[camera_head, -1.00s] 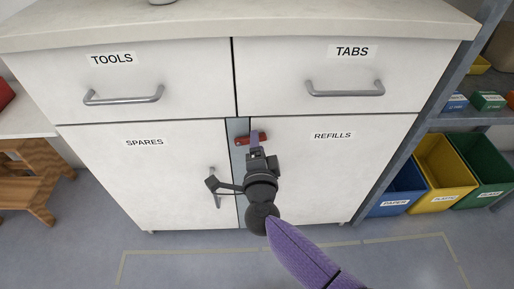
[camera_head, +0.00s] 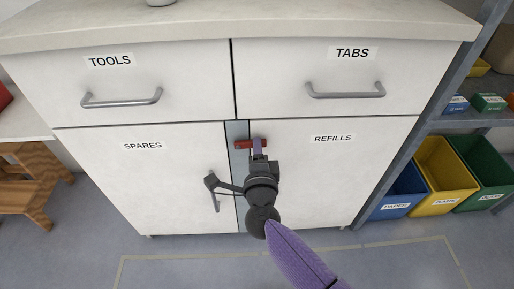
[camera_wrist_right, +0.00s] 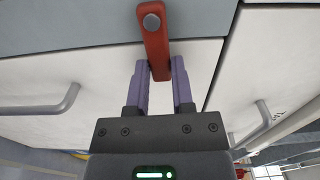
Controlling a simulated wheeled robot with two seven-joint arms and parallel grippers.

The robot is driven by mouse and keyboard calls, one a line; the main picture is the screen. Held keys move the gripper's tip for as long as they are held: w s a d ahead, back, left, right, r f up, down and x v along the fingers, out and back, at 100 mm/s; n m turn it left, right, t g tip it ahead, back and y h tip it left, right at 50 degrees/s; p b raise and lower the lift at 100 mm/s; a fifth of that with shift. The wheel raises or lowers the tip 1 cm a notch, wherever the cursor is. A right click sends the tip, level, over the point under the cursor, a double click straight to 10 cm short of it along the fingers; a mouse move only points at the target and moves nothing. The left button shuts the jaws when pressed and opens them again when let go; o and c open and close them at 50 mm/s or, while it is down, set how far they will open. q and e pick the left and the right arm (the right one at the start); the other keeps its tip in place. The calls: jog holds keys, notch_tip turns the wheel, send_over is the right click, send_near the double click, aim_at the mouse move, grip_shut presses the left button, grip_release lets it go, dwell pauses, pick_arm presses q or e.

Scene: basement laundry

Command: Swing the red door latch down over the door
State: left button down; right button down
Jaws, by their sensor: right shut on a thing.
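The red door latch (camera_head: 244,144) lies about level. Its bolt end is on the grey strip (camera_head: 237,132) between the two lower cabinet doors, and its free end reaches right over the REFILLS door (camera_head: 330,180). My right gripper (camera_head: 259,147) is shut on the free end of the latch. In the right wrist view, the latch (camera_wrist_right: 155,35) shows its round bolt head at the top, and its tip sits between the purple fingers (camera_wrist_right: 160,72). The gripper hides part of the latch in the head view. My left gripper is not in view.
The SPARES door (camera_head: 140,180) is left, its handle (camera_head: 216,202) close to my wrist. Drawers with bar handles (camera_head: 345,94) are above. Blue, yellow (camera_head: 445,170) and green bins stand right. A wooden stool (camera_head: 35,175) stands left. Floor in front is clear.

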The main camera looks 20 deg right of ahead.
jog(key=shift+f+m, duration=0.2)
jog(key=shift+m, duration=0.2)
jog(key=shift+c, duration=2.4)
grip_release()
jog(key=p+v, duration=0.3)
jog(key=v, duration=0.7)
jog(key=shift+p, duration=0.35)
